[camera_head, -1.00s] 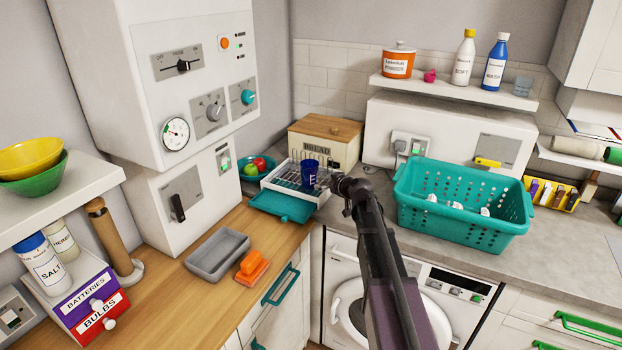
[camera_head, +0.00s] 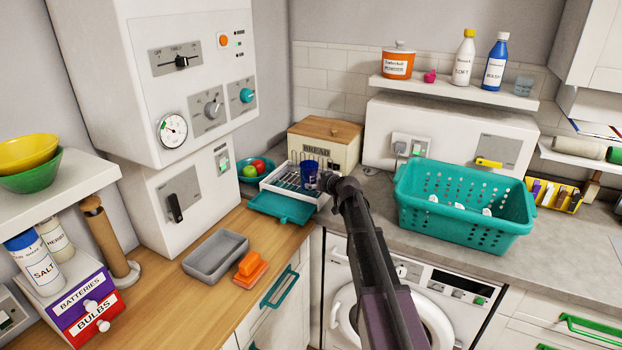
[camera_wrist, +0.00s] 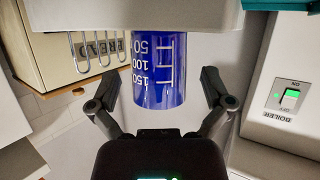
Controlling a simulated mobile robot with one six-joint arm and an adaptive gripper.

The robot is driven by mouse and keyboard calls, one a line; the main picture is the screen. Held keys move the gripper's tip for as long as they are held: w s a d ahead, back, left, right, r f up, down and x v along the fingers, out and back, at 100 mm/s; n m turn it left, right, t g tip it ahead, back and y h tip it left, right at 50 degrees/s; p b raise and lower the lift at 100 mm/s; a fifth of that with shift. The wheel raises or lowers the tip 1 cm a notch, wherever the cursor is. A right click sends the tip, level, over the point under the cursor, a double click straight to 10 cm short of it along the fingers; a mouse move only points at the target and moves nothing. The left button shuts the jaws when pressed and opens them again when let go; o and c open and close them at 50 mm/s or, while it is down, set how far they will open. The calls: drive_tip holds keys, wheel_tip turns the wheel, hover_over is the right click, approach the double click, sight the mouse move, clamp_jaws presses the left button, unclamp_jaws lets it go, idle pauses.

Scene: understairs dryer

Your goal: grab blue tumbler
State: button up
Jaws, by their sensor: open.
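The blue tumbler (camera_head: 309,174) stands in the white dish rack (camera_head: 283,190) at the back corner of the counter. In the wrist view the tumbler (camera_wrist: 158,72) shows white measuring marks and appears upside down, as that view is turned over. My gripper (camera_head: 326,181) is just right of the tumbler in the head view, partly covering it. In the wrist view my gripper (camera_wrist: 166,82) is open, with one finger on each side of the tumbler and gaps between. The tumbler's far side is hidden.
A bread box (camera_head: 326,143) stands behind the rack. A bowl of fruit (camera_head: 256,170) is to its left and a teal tray (camera_head: 282,208) in front. A teal basket (camera_head: 464,208) is to the right. A grey tub (camera_head: 216,256) sits on the wooden counter.

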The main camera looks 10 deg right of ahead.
sight(314, 173)
drive_tip(key=b+x, duration=0.1)
drive_tip(key=x, duration=0.4)
drive_tip(key=shift+s+d+f+b, duration=0.1)
drive_tip(key=shift+f+b, duration=0.05)
drive_tip(key=shift+b, duration=0.25)
drive_tip(key=c, duration=1)
drive_tip(key=shift+o, duration=0.2)
wheel_tip(314, 173, up, 4)
drive_tip(key=p, duration=0.3)
drive_tip(key=shift+f+p, duration=0.2)
drive_tip(key=shift+p, duration=0.1)
drive_tip(key=s+d, duration=0.4)
drive_tip(key=s, duration=0.2)
drive_tip(key=s+d+r+p, duration=0.1)
drive_tip(key=s+d, duration=0.3)
drive_tip(key=s, duration=0.3)
drive_tip(key=shift+s+d+r, duration=0.25)
drive_tip(key=shift+s, duration=0.05)
